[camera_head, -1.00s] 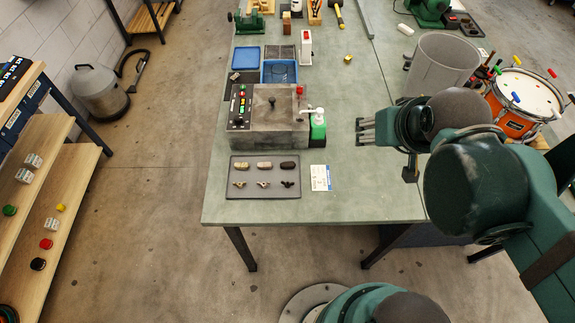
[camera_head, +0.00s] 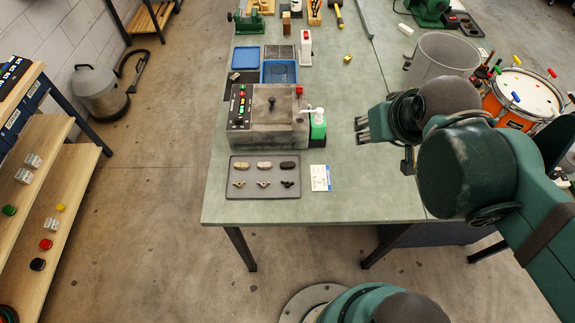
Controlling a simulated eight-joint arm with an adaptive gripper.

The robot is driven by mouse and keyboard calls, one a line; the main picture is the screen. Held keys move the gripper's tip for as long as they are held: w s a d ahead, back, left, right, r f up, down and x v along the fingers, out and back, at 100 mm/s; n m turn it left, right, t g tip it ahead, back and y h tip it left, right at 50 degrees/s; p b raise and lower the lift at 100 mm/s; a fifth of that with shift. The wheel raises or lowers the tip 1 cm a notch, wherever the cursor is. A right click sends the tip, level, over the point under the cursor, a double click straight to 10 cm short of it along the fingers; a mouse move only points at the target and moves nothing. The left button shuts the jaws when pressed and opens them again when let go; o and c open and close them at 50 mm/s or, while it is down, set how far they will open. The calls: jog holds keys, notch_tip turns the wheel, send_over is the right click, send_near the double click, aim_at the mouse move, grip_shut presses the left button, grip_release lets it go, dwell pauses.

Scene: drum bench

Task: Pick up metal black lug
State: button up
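A dark grey mat (camera_head: 262,194) lies near the front left corner of the bench. On its front row are several small parts; the right one is a black metal lug (camera_head: 288,184). To its left are a brown lug (camera_head: 264,184) and a bronze-toned lug (camera_head: 240,184). The back row holds rounded pieces in tan, pale and dark brown. My gripper (camera_head: 361,129) is above the bench, to the right of the mat and farther back, apart from everything. Its fingers point left and look spread, with nothing seen between them.
A grey machine (camera_head: 272,135) with a button panel stands behind the mat. A white printed card (camera_head: 320,177) lies right of the mat. A grey bin (camera_head: 441,57) and an orange drum (camera_head: 520,97) are at the right.

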jog(key=w+a+f+n+g, duration=0.3)
jog(key=w+a+f+n, duration=0.5)
jog(key=a+f+n, duration=0.15)
jog(key=n+g+b, duration=0.2)
jog(key=n+g, duration=0.1)
jog(key=n, duration=0.5)
send_over(288, 164)
notch_tip(288, 164, down, 12)
jog(key=shift+w+f, duration=0.1)
jog(key=shift+f, duration=0.1)
jog(key=shift+a+f+g, duration=0.2)
jog(key=shift+f+g, duration=0.1)
jog(key=shift+f, duration=0.05)
jog(key=shift+f, duration=1.3)
jog(key=shift+d+f+b, duration=0.1)
jog(key=shift+f+b, duration=0.35)
jog(key=shift+f, duration=2.15)
jog(key=shift+c, duration=0.6)
